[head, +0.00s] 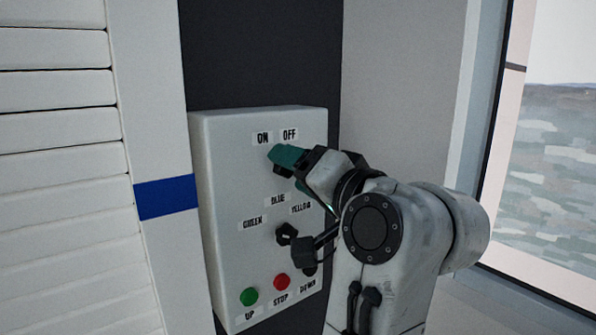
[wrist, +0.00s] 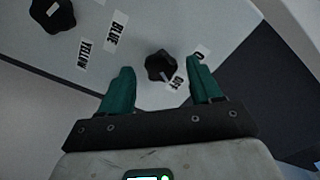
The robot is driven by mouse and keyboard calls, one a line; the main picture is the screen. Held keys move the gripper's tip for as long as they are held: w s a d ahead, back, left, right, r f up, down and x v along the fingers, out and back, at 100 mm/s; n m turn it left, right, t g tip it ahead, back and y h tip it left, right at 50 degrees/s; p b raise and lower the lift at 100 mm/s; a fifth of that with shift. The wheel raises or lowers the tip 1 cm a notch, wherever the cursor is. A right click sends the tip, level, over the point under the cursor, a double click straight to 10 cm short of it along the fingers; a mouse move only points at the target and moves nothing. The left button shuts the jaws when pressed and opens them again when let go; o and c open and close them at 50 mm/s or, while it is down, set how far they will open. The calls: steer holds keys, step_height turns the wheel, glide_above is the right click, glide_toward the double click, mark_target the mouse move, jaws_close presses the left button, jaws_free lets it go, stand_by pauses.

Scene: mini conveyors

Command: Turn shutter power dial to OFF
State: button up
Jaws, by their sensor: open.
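The white control panel (head: 232,180) is on the dark wall, with an ON label (head: 262,138) and an OFF label (head: 289,134) at its top. The black power dial (wrist: 158,65) shows in the wrist view, with the OFF label (wrist: 178,84) close beside it. In the head view the dial is mostly hidden behind my fingers, and its pointer direction cannot be told. My gripper (head: 288,168) is open at the panel. In the wrist view its two green fingers (wrist: 160,75) stand apart, with the dial between and just ahead of their tips.
Below is a second black dial (head: 286,233) with GREEN, BLUE and YELLOW labels. A green UP button (head: 249,297) and a red STOP button (head: 281,282) are lower; the DOWN button is partly hidden by my arm. A white shutter (head: 55,170) stands left.

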steer(key=b+v, duration=0.2)
steer(key=v, duration=0.8)
steer(key=shift+s+d, duration=0.25)
steer(key=shift+s, duration=0.05)
